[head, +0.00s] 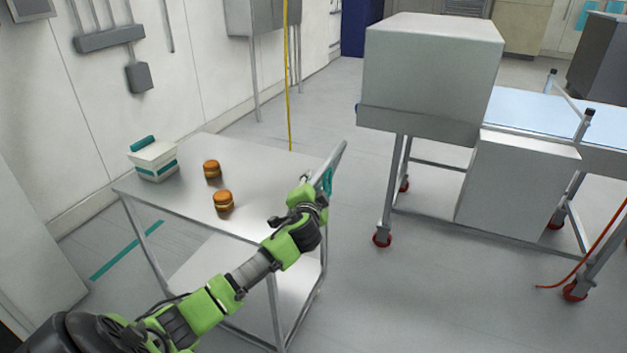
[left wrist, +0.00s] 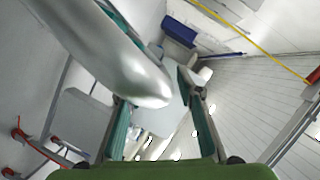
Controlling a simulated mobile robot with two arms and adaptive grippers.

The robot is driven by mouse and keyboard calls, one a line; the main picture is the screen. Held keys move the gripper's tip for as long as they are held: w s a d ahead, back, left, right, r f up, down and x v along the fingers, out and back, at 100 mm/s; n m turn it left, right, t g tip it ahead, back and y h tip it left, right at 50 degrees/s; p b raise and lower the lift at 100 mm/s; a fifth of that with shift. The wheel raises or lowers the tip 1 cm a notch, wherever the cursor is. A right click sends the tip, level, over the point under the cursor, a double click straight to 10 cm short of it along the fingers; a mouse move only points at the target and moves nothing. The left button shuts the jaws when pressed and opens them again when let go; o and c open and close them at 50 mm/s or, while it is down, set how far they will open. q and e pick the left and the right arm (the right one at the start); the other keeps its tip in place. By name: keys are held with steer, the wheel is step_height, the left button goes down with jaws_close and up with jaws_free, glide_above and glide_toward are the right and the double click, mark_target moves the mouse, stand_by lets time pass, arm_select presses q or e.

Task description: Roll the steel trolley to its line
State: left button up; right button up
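The steel trolley (head: 270,165) stands at the left of the head view, near the white wall, with a flat top, thin legs and a lower shelf. Its handle (head: 340,158) rises at its right end. My left gripper (head: 326,184) is at this handle. In the left wrist view, the fingers (left wrist: 160,115) stand apart, and a thick steel bar (left wrist: 115,60) crosses in front of them, partly hiding one. I cannot tell whether they touch it. A teal line (head: 126,250) lies on the floor left of the trolley. My right gripper is not in view.
On the trolley stand a white tub (head: 153,163) with teal trim and two orange-brown filled rounds (head: 212,169) (head: 223,200). A wheeled conveyor machine (head: 430,80) stands at the right; an orange cable (head: 592,255) hangs beside it. Floor between trolley and machine is clear.

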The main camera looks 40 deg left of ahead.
arm_select(q)
steer(key=shift+x, duration=1.3)
jaws_close()
